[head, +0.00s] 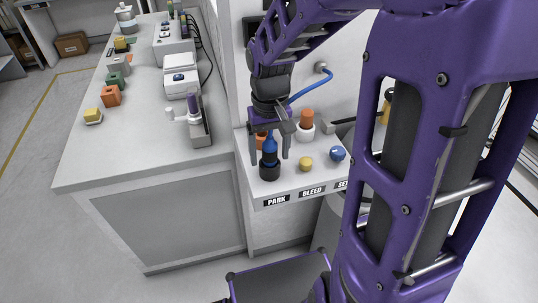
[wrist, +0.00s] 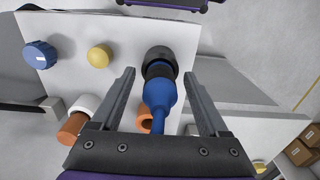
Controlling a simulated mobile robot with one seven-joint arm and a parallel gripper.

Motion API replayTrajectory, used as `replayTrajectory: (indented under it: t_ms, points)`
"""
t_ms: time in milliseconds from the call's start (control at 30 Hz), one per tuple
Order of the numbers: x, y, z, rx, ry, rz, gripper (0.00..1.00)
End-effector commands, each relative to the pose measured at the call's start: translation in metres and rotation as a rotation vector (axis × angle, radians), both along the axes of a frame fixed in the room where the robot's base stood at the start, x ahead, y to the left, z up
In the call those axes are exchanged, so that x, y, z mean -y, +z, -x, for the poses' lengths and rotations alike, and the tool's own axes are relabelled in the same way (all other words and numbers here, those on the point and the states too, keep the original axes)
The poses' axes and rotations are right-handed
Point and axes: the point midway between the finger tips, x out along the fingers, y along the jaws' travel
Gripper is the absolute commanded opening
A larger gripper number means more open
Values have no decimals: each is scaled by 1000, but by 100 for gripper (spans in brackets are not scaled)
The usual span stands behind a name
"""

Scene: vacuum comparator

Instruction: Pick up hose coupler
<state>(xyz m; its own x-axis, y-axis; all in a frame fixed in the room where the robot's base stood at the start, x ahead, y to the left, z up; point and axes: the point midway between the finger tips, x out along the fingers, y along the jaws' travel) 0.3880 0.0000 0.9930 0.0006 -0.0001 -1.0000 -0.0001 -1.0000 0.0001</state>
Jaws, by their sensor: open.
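The blue hose coupler (head: 269,146) stands upright in a black round holder (head: 269,170) behind the PARK label on a white shelf (head: 322,184). In the wrist view the blue coupler (wrist: 160,94) lies between the fingers, with its lower end at the black holder (wrist: 161,57). My gripper (head: 270,160) is open, pointing down, with one finger on each side of the coupler. A gap shows on both sides in the wrist view (wrist: 163,76). The coupler's top is partly hidden by my gripper.
On the shelf are a yellow knob (head: 306,163), a blue knob (head: 337,153) and an orange-and-white fitting (head: 306,122). Another orange piece (head: 260,139) is close behind the coupler. A blue hose (head: 308,87) runs from the wall behind my gripper. A long bench (head: 130,150) stands left.

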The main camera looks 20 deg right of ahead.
Motion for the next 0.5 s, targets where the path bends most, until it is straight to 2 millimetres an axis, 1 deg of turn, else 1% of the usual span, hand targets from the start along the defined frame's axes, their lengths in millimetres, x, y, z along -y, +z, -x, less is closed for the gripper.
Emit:
replayTrajectory:
  t_ms: [33, 67, 100, 267, 400, 467, 500]
  points:
    - [0, 1, 0, 0, 0, 0, 78]
    - [0, 1, 0, 0, 0, 0, 74]
    - [0, 1, 0, 0, 0, 0, 67]
    - [0, 1, 0, 0, 0, 0, 38]
    - [0, 1, 0, -1, 0, 0, 13]
    - [0, 1, 0, -1, 0, 0, 2]
    - [0, 1, 0, -1, 0, 0, 0]
